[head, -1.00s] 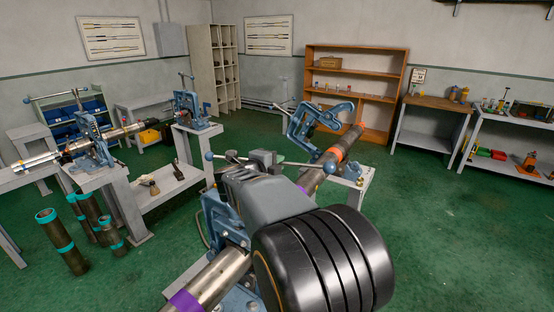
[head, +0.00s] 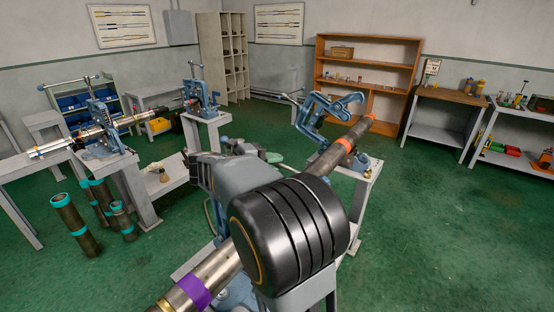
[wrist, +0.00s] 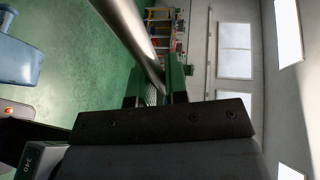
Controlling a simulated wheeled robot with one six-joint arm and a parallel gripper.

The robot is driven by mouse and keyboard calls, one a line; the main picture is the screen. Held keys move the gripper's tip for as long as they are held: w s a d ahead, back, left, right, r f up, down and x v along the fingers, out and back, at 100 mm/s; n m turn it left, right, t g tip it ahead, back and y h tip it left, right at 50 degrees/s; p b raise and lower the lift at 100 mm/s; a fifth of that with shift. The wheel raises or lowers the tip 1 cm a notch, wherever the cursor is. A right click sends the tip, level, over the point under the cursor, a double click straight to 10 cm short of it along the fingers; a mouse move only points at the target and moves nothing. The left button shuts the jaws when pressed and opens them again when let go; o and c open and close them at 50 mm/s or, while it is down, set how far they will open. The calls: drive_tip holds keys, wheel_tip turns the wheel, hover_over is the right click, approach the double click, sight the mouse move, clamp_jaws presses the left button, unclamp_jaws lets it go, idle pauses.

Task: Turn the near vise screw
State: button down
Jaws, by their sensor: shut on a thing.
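The near vise (head: 236,292) is blue and sits in the lower middle of the head view, mostly covered by my black and grey arm. A steel pipe (head: 217,272) with a purple band (head: 194,292) runs through it. Its screw is hidden in the head view. In the wrist view, my gripper (wrist: 157,98) is shut at the end of a grey metal bar (wrist: 133,28), which looks like the vise's screw handle. The exact contact is dark and small. A blue part (wrist: 15,60) shows at the left of the wrist view.
Another blue vise (head: 318,118) holds the pipe's far part, with an orange band (head: 346,144). Two more vises (head: 100,130) (head: 201,98) stand on benches at left. Upright pipes (head: 73,225) stand on the floor there. Green floor (head: 440,230) is clear at right.

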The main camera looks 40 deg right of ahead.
drive_tip(key=shift+w+a+r+m+g+y+p, duration=0.1)
drive_tip(key=shift+a+m+g+y+p, duration=0.1)
drive_tip(key=shift+a+m+g+y, duration=0.45)
drive_tip(key=shift+w+a+r+m+g+y+p, duration=0.1)
drive_tip(key=shift+a+r+m+g+y+p, duration=0.15)
drive_tip(key=shift+a+m+g, duration=0.8)
drive_tip(key=shift+a+m+g+y+p, duration=0.15)
drive_tip(key=shift+a+m+g+y, duration=0.4)
drive_tip(key=shift+a+g, duration=0.45)
drive_tip(key=c, duration=1.2)
unclamp_jaws()
drive_tip(key=shift+s, duration=0.1)
drive_tip(key=shift+o, duration=0.2)
drive_tip(key=shift+f, duration=0.15)
